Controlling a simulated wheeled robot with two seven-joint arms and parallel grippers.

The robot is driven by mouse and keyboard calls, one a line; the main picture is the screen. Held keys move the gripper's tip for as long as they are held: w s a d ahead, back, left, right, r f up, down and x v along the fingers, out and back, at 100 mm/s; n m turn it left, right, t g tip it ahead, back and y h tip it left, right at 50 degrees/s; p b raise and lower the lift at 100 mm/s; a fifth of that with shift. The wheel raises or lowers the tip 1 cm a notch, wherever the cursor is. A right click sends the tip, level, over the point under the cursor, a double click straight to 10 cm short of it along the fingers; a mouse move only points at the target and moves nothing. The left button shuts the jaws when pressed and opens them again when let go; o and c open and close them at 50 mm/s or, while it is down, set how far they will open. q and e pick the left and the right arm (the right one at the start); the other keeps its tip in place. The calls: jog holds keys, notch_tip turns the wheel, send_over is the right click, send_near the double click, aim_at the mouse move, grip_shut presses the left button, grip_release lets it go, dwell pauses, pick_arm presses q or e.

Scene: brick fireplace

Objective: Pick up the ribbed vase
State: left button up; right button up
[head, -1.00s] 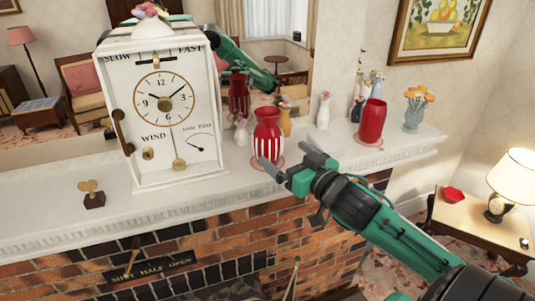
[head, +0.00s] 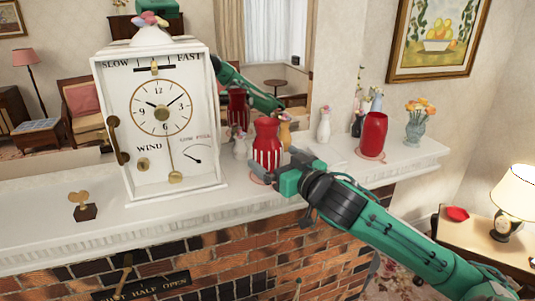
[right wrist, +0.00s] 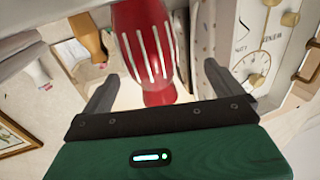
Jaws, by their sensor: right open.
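The ribbed vase (head: 267,140) is red with white vertical ribs and stands upright on the white mantel, just right of the clock. My right gripper (head: 280,167) is open in front of it, overlapping its lower right side in the head view. The vase's lower right part is hidden by the gripper in the head view. My left gripper is not in view.
The white clock (head: 160,120) stands close on the vase's left. A small white vase (head: 240,146) and a yellow vase (head: 285,130) stand beside and behind it. A plain red vase (head: 372,135) stands farther right. A mirror backs the mantel. The front left mantel is mostly clear.

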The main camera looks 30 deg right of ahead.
aim_at(272, 156)
jog(key=w+p, duration=0.2)
jog(key=w, duration=0.1)
jog(key=shift+w+r, duration=0.15)
jog(key=shift+w, duration=0.1)
jog(key=shift+w+f, duration=0.3)
jog(key=shift+w, duration=0.25)
jog(key=shift+a, duration=0.1)
jog(key=c, duration=1.2)
jog(key=shift+r, duration=0.1)
jog(key=shift+c, duration=0.7)
